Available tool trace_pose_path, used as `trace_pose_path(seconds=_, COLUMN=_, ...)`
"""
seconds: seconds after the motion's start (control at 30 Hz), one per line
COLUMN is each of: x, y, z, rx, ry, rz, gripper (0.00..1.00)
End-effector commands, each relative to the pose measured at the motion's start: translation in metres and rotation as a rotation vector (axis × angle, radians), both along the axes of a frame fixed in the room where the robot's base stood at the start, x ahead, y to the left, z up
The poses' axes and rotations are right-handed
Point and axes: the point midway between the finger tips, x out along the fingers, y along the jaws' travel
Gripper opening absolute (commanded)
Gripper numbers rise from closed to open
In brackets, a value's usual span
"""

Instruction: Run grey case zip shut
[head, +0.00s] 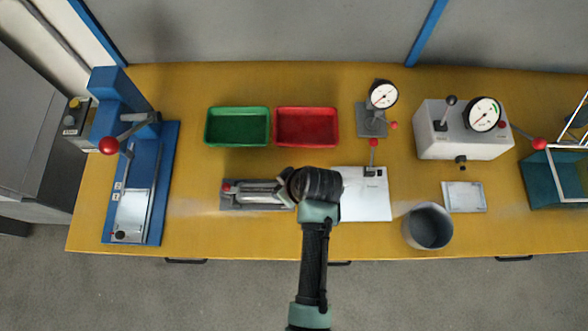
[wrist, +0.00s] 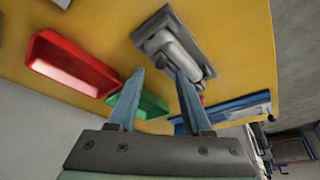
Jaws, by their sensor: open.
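I cannot make out a grey case or a zip in either view. The nearest grey thing is a flat grey fixture (head: 262,205) with a pale rounded body and a red tip, on the yellow bench left of my gripper (head: 287,187). In the wrist view the fixture (wrist: 168,22) lies beyond my gripper (wrist: 158,72), partly hidden by the right finger. The two fingers are apart with nothing held between them. Whether they touch the fixture I cannot tell.
A green tray (head: 238,127) and a red tray (head: 306,127) stand behind the fixture. A blue press (head: 120,110) is at left. A white plate (head: 365,205), grey cup (head: 428,227), dial gauge (head: 383,95) and gauge box (head: 463,130) are right. Bench between press and fixture is clear.

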Motion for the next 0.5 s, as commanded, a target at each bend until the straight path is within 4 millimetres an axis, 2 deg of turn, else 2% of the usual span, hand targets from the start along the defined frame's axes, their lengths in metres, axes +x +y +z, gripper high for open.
trace_pose_path(seconds=0.3, x=-0.017, y=-0.018, z=0.057, rx=-0.001, ry=-0.004, rz=-0.005, gripper=0.5)
trace_pose_path(seconds=0.5, x=-0.024, y=-0.024, z=0.082, rx=-0.001, ry=-0.002, rz=-0.004, gripper=0.5)
